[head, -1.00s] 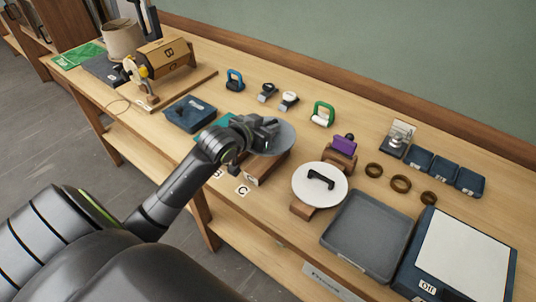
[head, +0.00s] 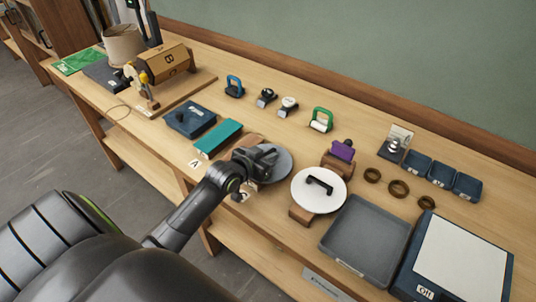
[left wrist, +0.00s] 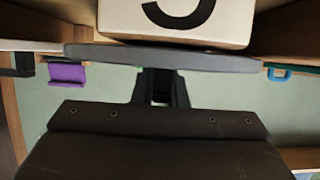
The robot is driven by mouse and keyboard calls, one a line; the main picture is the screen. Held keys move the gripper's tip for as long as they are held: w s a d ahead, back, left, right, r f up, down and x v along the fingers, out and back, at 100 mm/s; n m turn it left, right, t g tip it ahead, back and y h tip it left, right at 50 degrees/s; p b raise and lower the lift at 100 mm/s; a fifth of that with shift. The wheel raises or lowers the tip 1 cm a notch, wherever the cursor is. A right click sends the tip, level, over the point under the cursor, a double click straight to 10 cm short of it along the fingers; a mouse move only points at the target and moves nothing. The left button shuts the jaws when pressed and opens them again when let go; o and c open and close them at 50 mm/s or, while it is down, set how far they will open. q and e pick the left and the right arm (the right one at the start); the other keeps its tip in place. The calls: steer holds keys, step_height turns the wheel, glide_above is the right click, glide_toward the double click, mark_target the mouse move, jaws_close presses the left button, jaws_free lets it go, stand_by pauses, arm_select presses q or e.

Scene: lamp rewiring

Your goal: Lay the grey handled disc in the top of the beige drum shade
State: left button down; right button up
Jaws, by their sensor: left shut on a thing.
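The grey handled disc (head: 283,165) is at the middle of the bench in the head view, partly covered by my left gripper (head: 262,157). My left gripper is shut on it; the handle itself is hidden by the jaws. In the left wrist view the disc (left wrist: 215,61) shows edge-on as a grey bar, with the gripper (left wrist: 160,85) against it. I cannot tell how far the disc is above the bench. The beige drum shade (head: 123,46) stands at the far left back of the bench, well away from the disc. My right gripper is not in view.
A white disc with a black handle (head: 319,190) lies just right of the grey disc. A teal block (head: 218,138) and blue box (head: 190,118) lie left. The wooden lamp body B (head: 166,62) stands near the shade. A grey tray (head: 366,240) is front right.

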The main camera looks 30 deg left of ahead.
arm_select(q)
steer(key=c, duration=1.5)
jaws_free()
steer(key=shift+f, duration=0.1)
steer(key=shift+o, duration=0.2)
